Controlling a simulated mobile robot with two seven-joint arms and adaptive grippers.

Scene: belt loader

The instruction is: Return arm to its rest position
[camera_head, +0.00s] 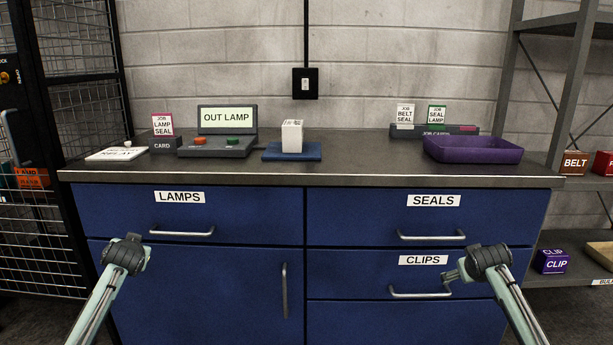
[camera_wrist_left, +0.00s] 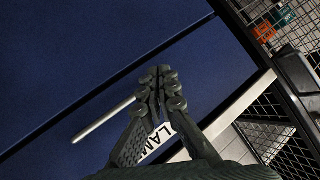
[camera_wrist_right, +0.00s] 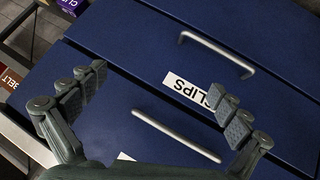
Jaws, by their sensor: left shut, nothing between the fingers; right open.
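My left gripper (camera_head: 128,250) is in front of the blue cabinet, below the LAMPS drawer (camera_head: 250,222). In the left wrist view its fingers (camera_wrist_left: 162,85) are together with nothing between them. My right gripper (camera_head: 462,270) is in front of the CLIPS drawer (camera_head: 340,270), by its handle (camera_head: 420,293). In the right wrist view its fingers (camera_wrist_right: 158,90) are spread apart and empty, with the CLIPS handle (camera_wrist_right: 217,52) beyond them, not gripped. The SEALS drawer (camera_head: 340,215) and the other drawers look closed.
The worktop (camera_head: 350,172) holds a white box (camera_head: 292,136) on a blue pad (camera_head: 270,153), an OUT LAMP console (camera_head: 228,117), card holders and a purple tray (camera_head: 472,150). A mesh cage (camera_head: 80,60) stands left; shelves with boxes, including a CLIP box (camera_head: 552,262), stand right.

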